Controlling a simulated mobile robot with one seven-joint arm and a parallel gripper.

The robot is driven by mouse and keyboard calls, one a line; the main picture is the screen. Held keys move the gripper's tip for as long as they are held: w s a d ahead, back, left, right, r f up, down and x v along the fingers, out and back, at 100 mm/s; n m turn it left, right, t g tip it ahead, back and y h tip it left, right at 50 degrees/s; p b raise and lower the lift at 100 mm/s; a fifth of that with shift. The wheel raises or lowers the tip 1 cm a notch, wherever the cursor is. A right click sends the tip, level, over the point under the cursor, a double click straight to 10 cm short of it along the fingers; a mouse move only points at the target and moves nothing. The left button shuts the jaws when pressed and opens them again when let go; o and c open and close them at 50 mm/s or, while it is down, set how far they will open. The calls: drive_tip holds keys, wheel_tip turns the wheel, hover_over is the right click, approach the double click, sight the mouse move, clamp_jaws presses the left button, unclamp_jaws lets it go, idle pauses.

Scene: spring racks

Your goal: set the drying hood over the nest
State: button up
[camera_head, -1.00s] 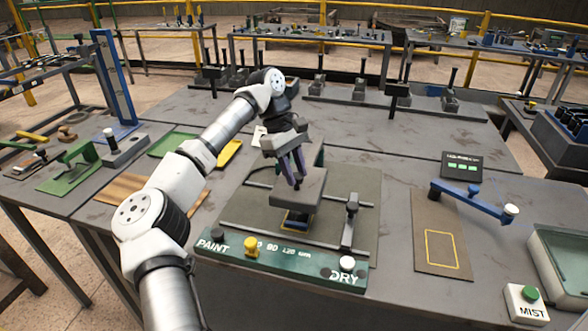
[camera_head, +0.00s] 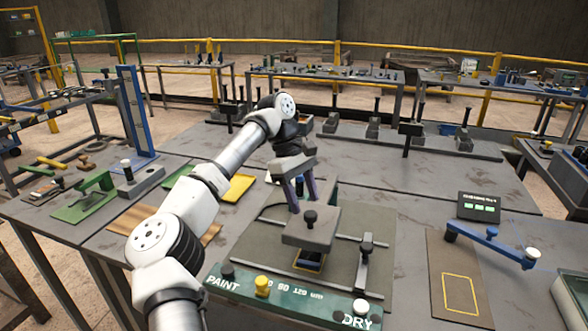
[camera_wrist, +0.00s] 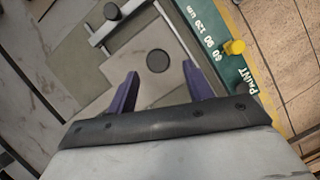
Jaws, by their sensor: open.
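The drying hood (camera_head: 310,232) is a grey block with a round black knob on top. It is over the nest (camera_head: 308,262), of which only a yellow-edged, bluish front part shows below the hood's front edge. The rest is hidden, so I cannot tell how well the hood is seated. My gripper (camera_head: 301,204) is open and empty just behind and above the knob, with its purple fingers apart. In the wrist view the hood (camera_wrist: 178,82) lies beyond the fingertips (camera_wrist: 162,80), its knob between and ahead of them, apart from both.
A green front panel (camera_head: 290,297) reads PAINT and DRY and carries a yellow knob (camera_head: 262,285). Rails and a clamp-like post (camera_head: 365,260) stand right of the hood. A blue lever (camera_head: 490,243) and a yellow-outlined mat (camera_head: 436,285) are farther right.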

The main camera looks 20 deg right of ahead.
drive_tip(key=p+v, duration=0.2)
drive_tip(key=v, duration=0.8)
drive_tip(key=shift+r, duration=0.35)
drive_tip(key=shift+w+a, duration=0.1)
drive_tip(key=shift+w, duration=0.05)
